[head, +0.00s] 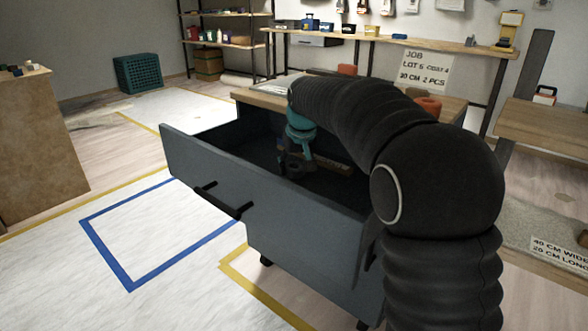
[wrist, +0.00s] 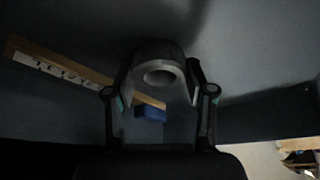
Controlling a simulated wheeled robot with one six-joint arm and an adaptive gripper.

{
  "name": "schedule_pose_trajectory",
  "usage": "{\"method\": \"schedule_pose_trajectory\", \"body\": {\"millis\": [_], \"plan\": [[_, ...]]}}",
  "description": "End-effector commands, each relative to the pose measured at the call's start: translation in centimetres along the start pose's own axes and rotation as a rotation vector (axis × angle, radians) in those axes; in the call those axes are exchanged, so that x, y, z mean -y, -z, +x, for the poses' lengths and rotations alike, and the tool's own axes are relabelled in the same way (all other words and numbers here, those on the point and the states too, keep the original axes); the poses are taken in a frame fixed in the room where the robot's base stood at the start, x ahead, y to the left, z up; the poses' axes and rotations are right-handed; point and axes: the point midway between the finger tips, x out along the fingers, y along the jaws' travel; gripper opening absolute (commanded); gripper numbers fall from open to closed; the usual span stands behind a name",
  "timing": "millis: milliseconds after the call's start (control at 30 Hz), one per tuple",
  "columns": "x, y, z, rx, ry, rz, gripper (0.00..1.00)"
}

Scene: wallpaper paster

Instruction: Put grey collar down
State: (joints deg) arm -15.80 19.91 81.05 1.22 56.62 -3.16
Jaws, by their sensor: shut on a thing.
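The grey collar (wrist: 160,57) shows in the wrist view as a thick ring with a round hole, between the two fingers of my gripper (wrist: 161,95). My gripper is shut on it. In the head view my gripper (head: 292,165) reaches down into the open drawer (head: 210,164) of a dark grey cabinet. The collar cannot be made out clearly there. Whether the collar touches the drawer floor cannot be told.
Inside the drawer lie a wooden strip with a marked white scale (wrist: 55,68) and a blue block (wrist: 150,113). The drawer walls stand close around my gripper. A wooden worktop (head: 262,98) lies behind the drawer. A blue outlined square (head: 150,230) on the floor is empty.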

Motion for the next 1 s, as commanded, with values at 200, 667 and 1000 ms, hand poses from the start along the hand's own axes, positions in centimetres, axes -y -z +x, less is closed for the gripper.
{"method": "schedule_pose_trajectory", "body": {"millis": [200,667,1000], "plan": [[0.0,-0.2,0.5,-0.002,0.000,0.000,0.13],[0.0,-0.3,0.8,-0.001,0.000,0.000,0.79],[0.0,-0.1,-0.2,-0.002,0.000,0.000,0.79]]}}
